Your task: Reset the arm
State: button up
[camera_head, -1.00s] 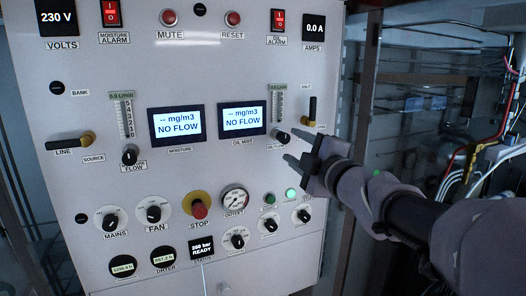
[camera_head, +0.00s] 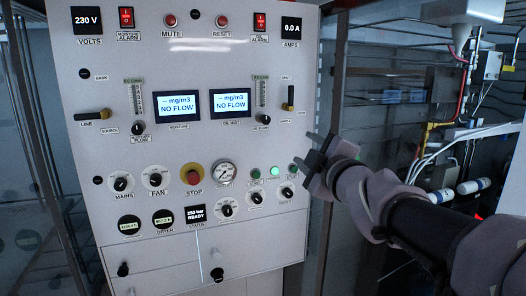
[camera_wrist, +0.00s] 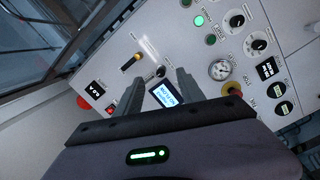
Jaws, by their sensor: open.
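My gripper (camera_head: 312,150) is open and empty in the head view, at the right edge of the white panel (camera_head: 140,80). My arm reaches in from the lower right. In the wrist view the two fingers of my gripper (camera_wrist: 158,95) stand apart in front of the tilted panel (camera_wrist: 205,50), with the oil mist display (camera_wrist: 163,93) showing between them. I cannot tell how far the fingertips are from the panel, but nothing is held between them.
The panel bears two NO FLOW displays, several knobs, a red stop button (camera_head: 193,174) and a gauge (camera_head: 223,172). Wires and pipes (camera_head: 440,125) run along the wall at right. A glass-sided frame (camera_head: 30,150) stands at left.

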jog(key=s+d+f+m+g+h+b, duration=0.2)
jog(key=s+f+m+b, duration=0.1)
jog(key=s+f+m, duration=0.3)
jog(key=s+d+f+m+g+h+b, duration=0.1)
jog(key=s+d+f+m+h+b, duration=0.2)
jog(key=f, duration=0.6)
jog(key=s+a+f+m+g+y+b, duration=0.1)
jog(key=s+a+f+m+g+b, duration=0.1)
jog(key=s+f, duration=0.6)
jog(key=s+a+f+m+g+y+b, duration=0.1)
jog(key=s+a+f+m+g+b, duration=0.1)
jog(key=s+f, duration=0.5)
jog(key=s+a+f+m+g+y+b, duration=0.2)
jog(key=s+a+f+m+g, duration=0.2)
jog(key=s+f+m, duration=0.2)
notch_tip(320, 180, down, 3)
jog(key=s, duration=0.2)
jog(key=shift+s+g, duration=0.35)
jog(key=shift+g, duration=0.05)
